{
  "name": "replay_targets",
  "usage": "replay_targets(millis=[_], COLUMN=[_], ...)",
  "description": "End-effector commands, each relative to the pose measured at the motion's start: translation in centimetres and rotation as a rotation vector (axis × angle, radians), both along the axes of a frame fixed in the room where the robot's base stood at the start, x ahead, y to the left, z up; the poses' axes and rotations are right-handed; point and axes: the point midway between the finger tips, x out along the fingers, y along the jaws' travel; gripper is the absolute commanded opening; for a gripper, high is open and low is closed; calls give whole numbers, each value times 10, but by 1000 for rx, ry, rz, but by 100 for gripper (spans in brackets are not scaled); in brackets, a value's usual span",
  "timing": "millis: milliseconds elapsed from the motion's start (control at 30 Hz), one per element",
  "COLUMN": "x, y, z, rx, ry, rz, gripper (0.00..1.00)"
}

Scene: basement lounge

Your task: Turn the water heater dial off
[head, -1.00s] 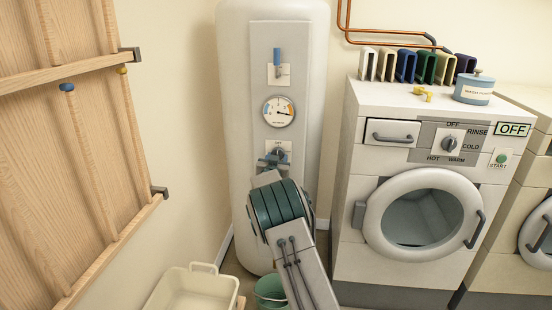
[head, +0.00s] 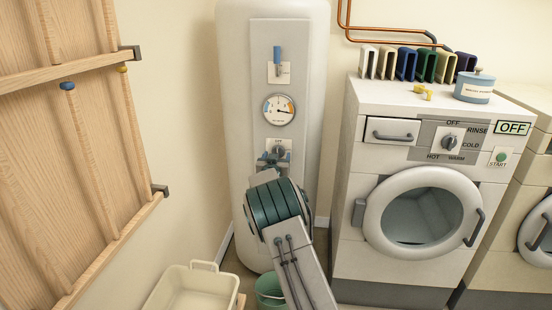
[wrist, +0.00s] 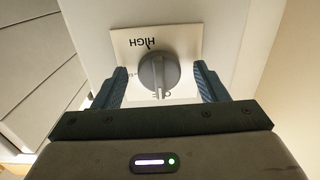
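The water heater dial (head: 279,150) is a round grey knob on a white plate low on the heater's front panel. In the wrist view the dial (wrist: 158,72) has a raised bar running up and down the picture. The word HIGH shows upside down above it; lettering below is partly hidden by the knob. My gripper (wrist: 160,75) is open, with one blue finger on each side of the dial and a gap visible on both sides. In the head view my gripper (head: 273,159) is at the dial and hides its lower part.
The white water heater (head: 236,120) carries a gauge (head: 279,110) and a blue-handled lever (head: 277,58) above the dial. A washing machine (head: 345,210) stands close on the right. A cream basin (head: 180,290) and a green bucket (head: 268,286) are on the floor below.

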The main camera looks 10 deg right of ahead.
Motion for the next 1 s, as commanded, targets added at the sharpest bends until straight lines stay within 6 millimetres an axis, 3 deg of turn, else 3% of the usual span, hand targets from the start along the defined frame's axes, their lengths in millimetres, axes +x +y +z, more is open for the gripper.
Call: replay_targets(millis=[367,1000], x=[-14,-110], y=[5,36], z=[1,0], rx=[2,1], ry=[-1,0], rz=[-1,1], gripper=[66,66])
